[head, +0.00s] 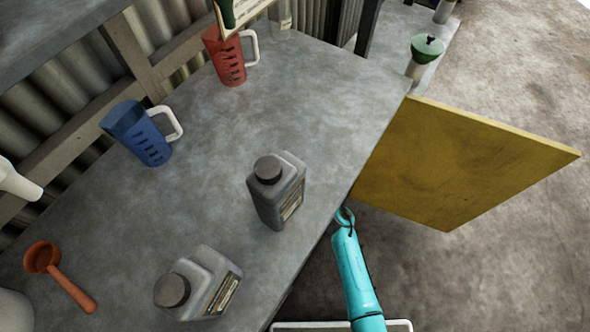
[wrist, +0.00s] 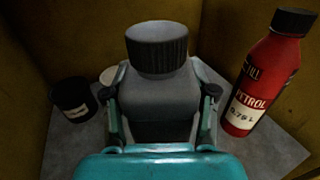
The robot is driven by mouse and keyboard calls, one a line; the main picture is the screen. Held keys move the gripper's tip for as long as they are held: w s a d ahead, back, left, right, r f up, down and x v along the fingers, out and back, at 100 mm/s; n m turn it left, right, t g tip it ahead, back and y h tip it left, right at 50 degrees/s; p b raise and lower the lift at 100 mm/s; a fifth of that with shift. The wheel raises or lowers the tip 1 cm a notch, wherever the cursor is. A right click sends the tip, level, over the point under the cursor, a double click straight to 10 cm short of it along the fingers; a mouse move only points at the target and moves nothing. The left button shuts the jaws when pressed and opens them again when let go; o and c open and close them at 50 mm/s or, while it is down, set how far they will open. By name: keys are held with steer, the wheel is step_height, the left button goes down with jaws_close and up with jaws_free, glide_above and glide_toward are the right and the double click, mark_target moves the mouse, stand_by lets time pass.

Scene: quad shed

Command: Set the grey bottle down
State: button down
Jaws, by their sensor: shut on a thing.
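In the wrist view, my gripper (wrist: 163,97) is shut on a grey bottle (wrist: 155,82) with a dark ribbed cap, one finger on each side of its body. The bottle is inside a yellow-walled space, over a grey floor (wrist: 268,152). It looks upright. Its base is hidden, so I cannot tell whether it touches the floor. In the head view my teal arm reaches to the bench's right edge, and the gripper and held bottle are hidden there. Two other grey bottles stand on the bench: a darker one (head: 275,200) and a lighter one (head: 205,285).
A red petrol bottle (wrist: 265,80) stands right of the held bottle, and a black container (wrist: 73,103) is at left. The bench (head: 300,95) carries a blue jug (head: 145,135), a red jug (head: 228,60) and an orange scoop (head: 50,265). A yellow panel (head: 450,165) juts out beside it.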

steer(key=shift+w+a+f, duration=0.1)
steer(key=shift+f, duration=0.75)
steer(key=shift+w+a+f, duration=0.1)
steer(key=shift+f, duration=0.7)
steer(key=shift+c, duration=1.6)
jaws_free()
steer(key=shift+s+f, duration=0.1)
steer(key=shift+f, duration=0.1)
steer(key=v, duration=1.2)
